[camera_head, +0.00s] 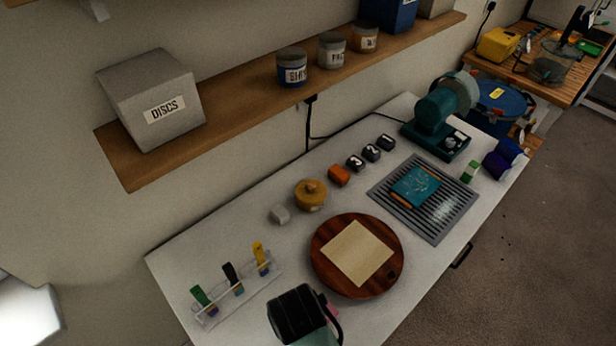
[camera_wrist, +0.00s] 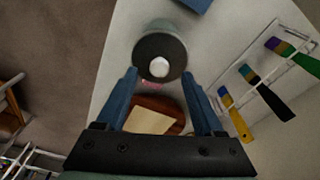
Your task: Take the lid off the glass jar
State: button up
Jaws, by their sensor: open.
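The jar's round dark grey lid (camera_wrist: 150,45) with a pale round knob (camera_wrist: 159,67) shows at the top middle of the wrist view. The jar's body shows only faintly around it. My gripper (camera_wrist: 160,75) is open, with its two blue fingers apart on either side of the lower part of the lid in the picture. The fingers hold nothing. I cannot tell how far the fingertips are above the lid or whether they touch it. I cannot make out the jar in the head view, where a dark block with a teal part covers the table's near edge.
A round wooden board (camera_head: 327,277) with a pale sheet lies close by; a small pink thing (camera_head: 331,309) is beside it. A rack (camera_head: 208,321) of brushes stands left. A yellow lidded pot (camera_head: 311,196) stands behind the board. A shelf (camera_head: 240,98) overhangs the back.

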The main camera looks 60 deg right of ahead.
jog(key=shift+d+f, duration=0.15)
jog(key=shift+f, duration=1.2)
grip_shut()
